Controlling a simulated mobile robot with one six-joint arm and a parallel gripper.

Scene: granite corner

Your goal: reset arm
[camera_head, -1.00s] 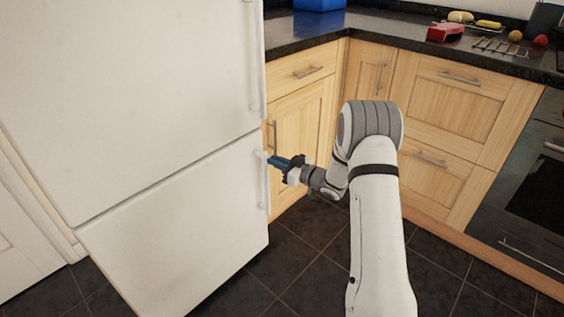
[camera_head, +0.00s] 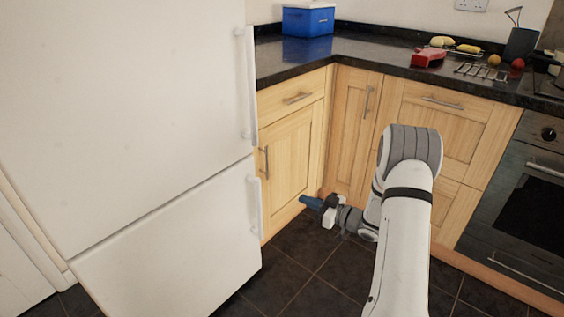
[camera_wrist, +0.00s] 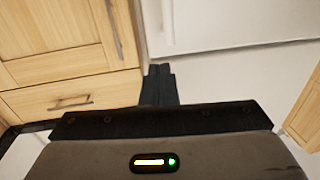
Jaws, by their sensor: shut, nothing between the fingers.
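My gripper (camera_head: 306,201) is low in the head view, in front of the wooden base cabinets and to the right of the fridge's lower door. Its blue fingers point left and hold nothing. In the wrist view my gripper (camera_wrist: 161,70) shows its dark fingers together. They are shut and empty. The fridge (camera_head: 165,225) is white, and its lower door looks closed. The lower door handle (camera_head: 254,205) is left of the fingertips, with a gap between them.
Wooden cabinets (camera_head: 292,165) with bar handles stand behind my arm. An oven (camera_head: 515,210) is at the right. The dark counter (camera_head: 370,50) carries a blue box (camera_head: 308,20), a red object (camera_head: 428,57), a wire rack (camera_head: 482,70) and some food. Dark floor tiles (camera_head: 290,265) are clear.

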